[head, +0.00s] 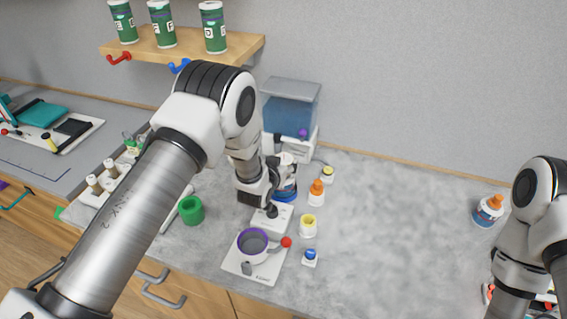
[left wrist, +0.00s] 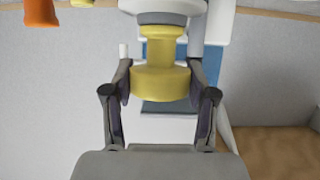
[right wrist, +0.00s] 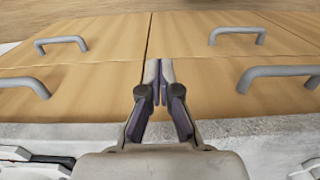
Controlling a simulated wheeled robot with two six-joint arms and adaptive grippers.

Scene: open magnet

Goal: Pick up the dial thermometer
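My left gripper (left wrist: 159,72) has its fingers wide apart in the left wrist view, around a yellow stepped round piece (left wrist: 160,84) with a pale part beyond it. Whether the fingers touch it is unclear. In the head view my left gripper (head: 280,166) is over the counter near a blue-based item (head: 287,191), partly hidden by my arm. I cannot make out a clear dial face, so I cannot say for sure which thing is the dial thermometer. My right gripper (right wrist: 158,72) is shut and empty, in front of the wooden drawers.
A blue tank (head: 290,106) stands behind the gripper. Orange-capped bottle (head: 317,192), yellow-topped jar (head: 308,226), small blue-topped item (head: 310,256) and purple-rimmed pot (head: 252,243) are close by. A green cup (head: 190,210) is left. The counter's right middle (head: 400,230) is clear.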

